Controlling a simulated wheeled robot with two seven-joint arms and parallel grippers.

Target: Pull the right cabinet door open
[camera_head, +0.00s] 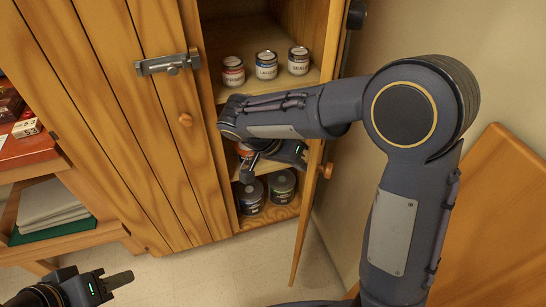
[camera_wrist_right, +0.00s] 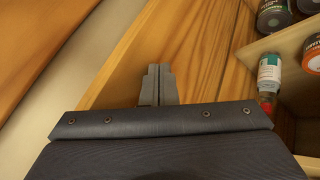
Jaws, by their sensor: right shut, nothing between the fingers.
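The right cabinet door (camera_head: 309,205) stands swung out from the wooden cabinet, seen nearly edge-on. Its round knob (camera_head: 327,170) is on the outer face. The left door (camera_head: 110,90) is closed and has a knob (camera_head: 185,119) and a metal latch (camera_head: 168,64). My right gripper (camera_head: 246,174) is at the cabinet opening, on the inner side of the right door. In the right wrist view its fingers (camera_wrist_right: 157,84) are shut and empty, in front of a wooden panel (camera_wrist_right: 190,50). My left gripper (camera_head: 117,280) is low at the left, away from the cabinet; its jaw gap does not show clearly.
Small labelled cans (camera_head: 266,65) stand on the upper shelf, and larger cans (camera_head: 282,186) stand at the bottom. A side shelf with folded cloths (camera_head: 50,203) is at the left. A wooden panel (camera_head: 490,220) leans at the right wall. Floor before the cabinet is clear.

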